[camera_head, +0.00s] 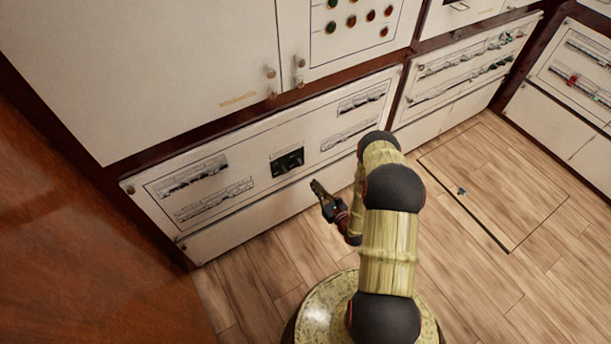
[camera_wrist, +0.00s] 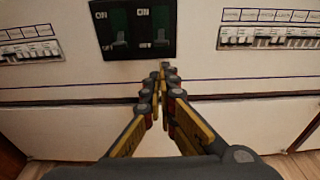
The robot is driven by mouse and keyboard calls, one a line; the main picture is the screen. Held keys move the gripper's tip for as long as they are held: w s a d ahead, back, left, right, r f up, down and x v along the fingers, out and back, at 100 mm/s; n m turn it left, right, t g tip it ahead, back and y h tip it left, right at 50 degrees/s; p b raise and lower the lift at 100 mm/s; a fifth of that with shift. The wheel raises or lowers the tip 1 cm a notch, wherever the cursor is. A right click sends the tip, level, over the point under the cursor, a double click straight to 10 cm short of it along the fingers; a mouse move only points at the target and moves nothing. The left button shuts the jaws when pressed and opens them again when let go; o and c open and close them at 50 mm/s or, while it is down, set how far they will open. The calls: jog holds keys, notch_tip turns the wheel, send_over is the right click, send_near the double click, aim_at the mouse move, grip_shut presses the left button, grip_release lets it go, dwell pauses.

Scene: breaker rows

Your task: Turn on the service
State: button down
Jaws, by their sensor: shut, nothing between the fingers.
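The black service switch box (camera_head: 287,162) is set in the middle of the lower white breaker panel. In the wrist view the box (camera_wrist: 137,28) shows two dark green switches side by side, the left one (camera_wrist: 120,40) and the right one (camera_wrist: 160,36). White "ON" lettering shows above them, with smaller marks lower down. The switches' exact positions are too dark to tell. My gripper (camera_head: 316,187) is shut and empty, in front of the panel below and right of the box. In the wrist view its fingertips (camera_wrist: 163,68) are just below the box's lower edge; contact cannot be told.
Rows of small breakers flank the box, left (camera_head: 192,177) and right (camera_head: 360,102). More breaker panels (camera_head: 470,65) stand to the right. Above is a cabinet door (camera_head: 150,70) with protruding knobs (camera_head: 270,72).

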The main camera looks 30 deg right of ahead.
jog(key=w+f+b, duration=0.1)
jog(key=w+b, duration=0.2)
jog(key=w, duration=0.6)
jog(key=shift+w+a, duration=0.2)
jog(key=shift+w, duration=0.2)
jog(key=shift+d, duration=0.1)
